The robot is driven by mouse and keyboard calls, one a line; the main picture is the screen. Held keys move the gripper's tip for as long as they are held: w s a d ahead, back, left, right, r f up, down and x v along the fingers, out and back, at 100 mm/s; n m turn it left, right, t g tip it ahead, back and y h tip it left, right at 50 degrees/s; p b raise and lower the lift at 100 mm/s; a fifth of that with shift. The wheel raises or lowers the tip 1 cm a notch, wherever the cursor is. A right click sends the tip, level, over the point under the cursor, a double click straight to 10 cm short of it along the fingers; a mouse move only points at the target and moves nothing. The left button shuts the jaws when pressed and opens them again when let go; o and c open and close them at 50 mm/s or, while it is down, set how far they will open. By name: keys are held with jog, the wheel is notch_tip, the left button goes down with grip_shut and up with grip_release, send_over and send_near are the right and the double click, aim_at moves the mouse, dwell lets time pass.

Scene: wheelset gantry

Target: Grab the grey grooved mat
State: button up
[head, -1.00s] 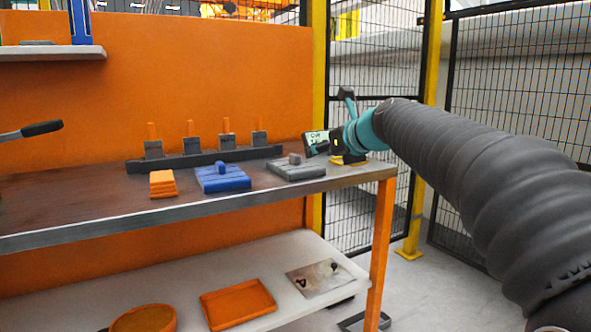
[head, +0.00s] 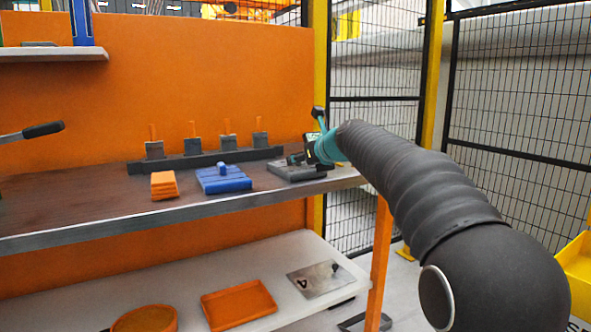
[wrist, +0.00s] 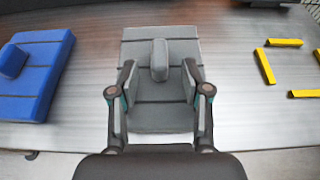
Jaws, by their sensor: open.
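The grey grooved mat (wrist: 160,112) lies on the metal-edged bench top, with a grey upright knob (wrist: 160,60) on it. It also shows in the head view (head: 291,171), partly hidden by my gripper. My gripper (wrist: 159,72) is open over the mat in the wrist view, with one finger on each side of the knob and gaps between. In the head view my gripper (head: 298,158) is at the mat from the right. Whether the fingers touch the mat or knob I cannot tell.
A blue grooved mat with a knob (head: 224,180) lies left of the grey one, and an orange stack (head: 164,186) further left. A dark rail (head: 205,160) with several clamps stands behind. Yellow corner strips (wrist: 264,66) mark the bench right of the mat. A lower shelf holds an orange tray (head: 238,304).

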jog(key=shift+w+a, duration=0.1)
jog(key=shift+w, duration=0.05)
grip_shut()
